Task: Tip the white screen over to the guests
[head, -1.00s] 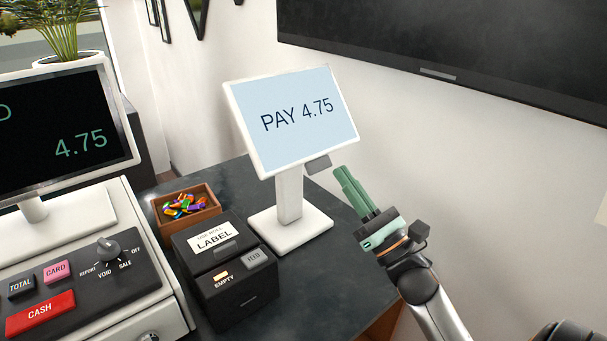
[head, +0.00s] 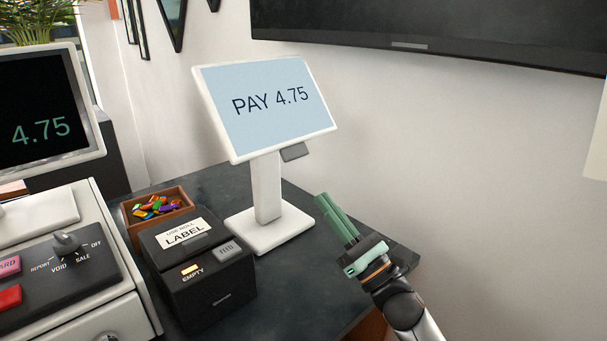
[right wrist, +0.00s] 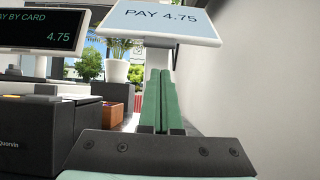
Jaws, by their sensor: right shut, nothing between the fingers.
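The white screen (head: 268,103) stands on a white post and square base (head: 268,229) on the dark counter. Its face reads "PAY 4.75" and leans back, facing my side. A small grey block (head: 294,152) sticks out below its lower right edge. My right gripper (head: 328,205) has green fingers, shut and empty, to the right of the post and below the screen, apart from both in the head view. In the right wrist view the screen (right wrist: 163,20) is above and beyond the shut fingers (right wrist: 161,78), which hide part of the post. My left gripper is not in view.
A black label printer (head: 197,268) and a wooden box of wrapped sweets (head: 159,215) stand left of the screen's base. The cash register (head: 60,275) is at far left. The wall and a black panel (head: 440,32) lie behind. The counter right of the base is bare.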

